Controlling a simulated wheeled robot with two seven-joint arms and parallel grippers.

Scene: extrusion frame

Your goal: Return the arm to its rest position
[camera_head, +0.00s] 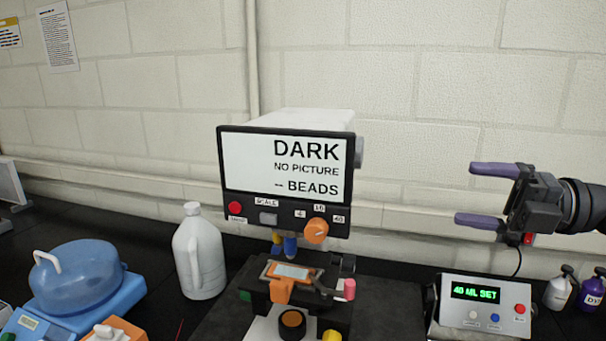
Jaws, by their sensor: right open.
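My right gripper (487,194) is in the air at the right, in front of the wall. Its two purple fingers point left and stand apart, with nothing between them. It is above the control box (486,305) that reads "40 ML SET" and to the right of the screen unit (287,170). The screen reads "DARK NO PICTURE -- BEADS". My right arm comes in from the right edge. My left gripper does not show.
Below the screen is a stage with a slide (292,271) and several knobs. A white jug (200,252) and a blue-domed device (77,275) stand at left. Two small bottles, one white (559,291) and one purple (592,292), are at far right. Air around the gripper is clear.

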